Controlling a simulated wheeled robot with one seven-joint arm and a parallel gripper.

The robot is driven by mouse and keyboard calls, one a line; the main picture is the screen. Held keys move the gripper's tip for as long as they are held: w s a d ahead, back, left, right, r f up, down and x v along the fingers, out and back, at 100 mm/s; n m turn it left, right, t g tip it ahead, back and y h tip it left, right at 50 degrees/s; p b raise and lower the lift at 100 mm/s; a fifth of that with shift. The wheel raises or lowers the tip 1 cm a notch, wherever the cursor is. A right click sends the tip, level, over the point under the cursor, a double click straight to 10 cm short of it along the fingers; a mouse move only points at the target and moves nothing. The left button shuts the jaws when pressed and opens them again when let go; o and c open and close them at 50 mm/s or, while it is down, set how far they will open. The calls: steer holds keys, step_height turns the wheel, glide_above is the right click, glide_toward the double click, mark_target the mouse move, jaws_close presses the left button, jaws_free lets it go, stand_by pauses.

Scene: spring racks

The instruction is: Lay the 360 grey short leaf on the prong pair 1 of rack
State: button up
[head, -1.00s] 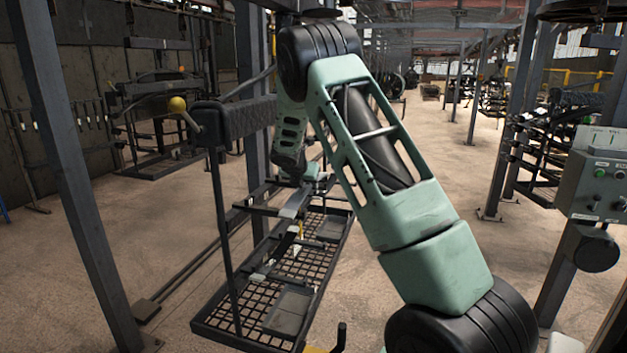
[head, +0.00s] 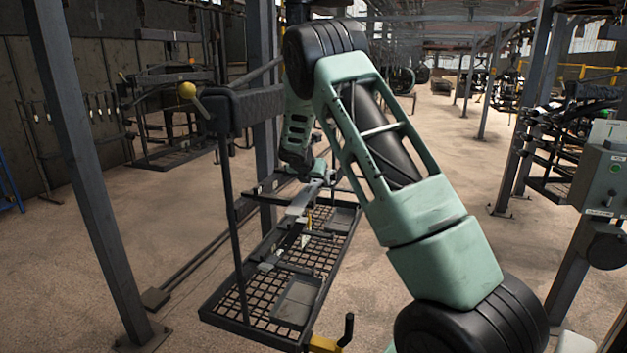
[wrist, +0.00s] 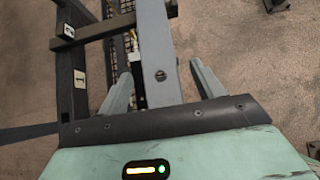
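A grey short leaf (wrist: 159,50), a flat bar with a round hole, runs up the middle of the wrist view. Its far part crosses a dark crossbar of the rack (wrist: 95,29); whether it bears on the prongs is hard to tell. A label reading 1 (wrist: 80,78) is on the rack post to the left. My gripper (wrist: 160,82) is open, with one finger on each side of the leaf and a visible gap to both. In the head view the leaf (head: 302,202) shows as a pale bar below my gripper (head: 317,178), whose fingers are too small to read.
A mesh tray (head: 225,312) with flat grey plates lies low under the rack. A post (head: 80,170) stands at the left, and a control box (head: 607,178) on a post at the right.

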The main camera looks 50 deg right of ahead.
steer(key=shift+a+f, duration=0.1)
steer(key=shift+f, duration=0.1)
steer(key=b+v, duration=0.3)
steer(key=v, duration=1.4)
steer(key=shift+r+b, duration=0.25)
steer(key=shift+b, duration=0.15)
steer(key=shift+a, duration=0.15)
